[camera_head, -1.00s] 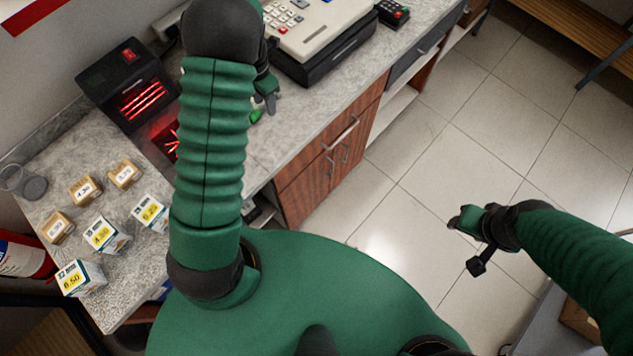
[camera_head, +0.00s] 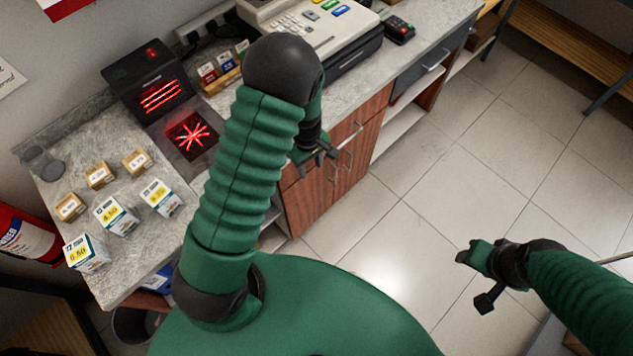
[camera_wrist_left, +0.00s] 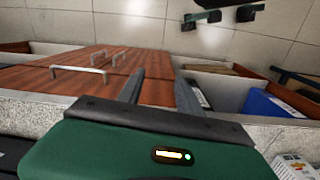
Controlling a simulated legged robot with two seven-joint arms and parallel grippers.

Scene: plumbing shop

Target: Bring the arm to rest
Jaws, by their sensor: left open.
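My left gripper (camera_head: 318,155) is in front of the wooden cabinet doors, just off the counter's front edge, and is partly hidden by its own wrist. In the left wrist view its two fingers (camera_wrist_left: 160,92) stand apart with nothing between them. My left arm (camera_head: 245,165) reaches up over the counter edge.
The counter (camera_head: 75,125) holds several small priced boxes (camera_head: 115,216), a black scanner (camera_head: 150,85) with red light and a cash register (camera_head: 315,25). A card terminal (camera_head: 398,28) lies beyond. A fire extinguisher (camera_head: 25,238) stands at left. The floor at right is open.

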